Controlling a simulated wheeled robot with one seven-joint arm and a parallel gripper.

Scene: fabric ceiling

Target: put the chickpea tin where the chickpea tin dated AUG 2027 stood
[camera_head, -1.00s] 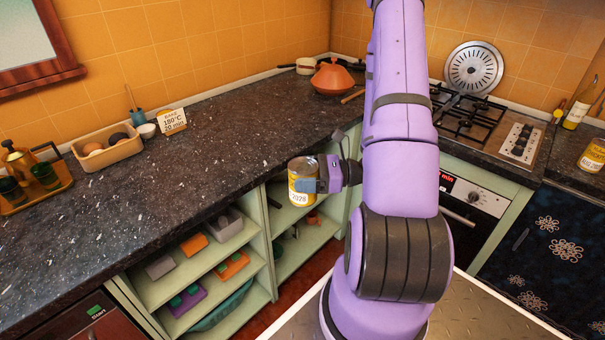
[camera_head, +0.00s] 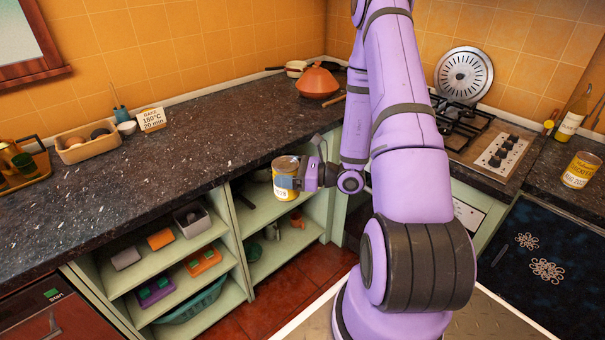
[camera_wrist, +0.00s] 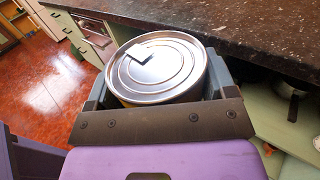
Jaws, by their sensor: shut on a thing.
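My gripper (camera_head: 291,179) is shut on a yellow tin (camera_head: 285,166) with a white date label. It holds the tin upright in the air in front of the open shelves, near the counter's front edge. In the wrist view the tin's metal lid (camera_wrist: 157,66) shows between the fingers, with a small pale square on it. The held tin's date is too small to read surely in the head view. Another yellow tin (camera_head: 581,168) stands on the counter at the far right. Its label appears to read AUG 2027.
The dark counter (camera_head: 200,150) has a wide clear stretch. Open green shelves (camera_head: 245,222) below hold boxes. A gas hob (camera_head: 455,125) lies right of my arm.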

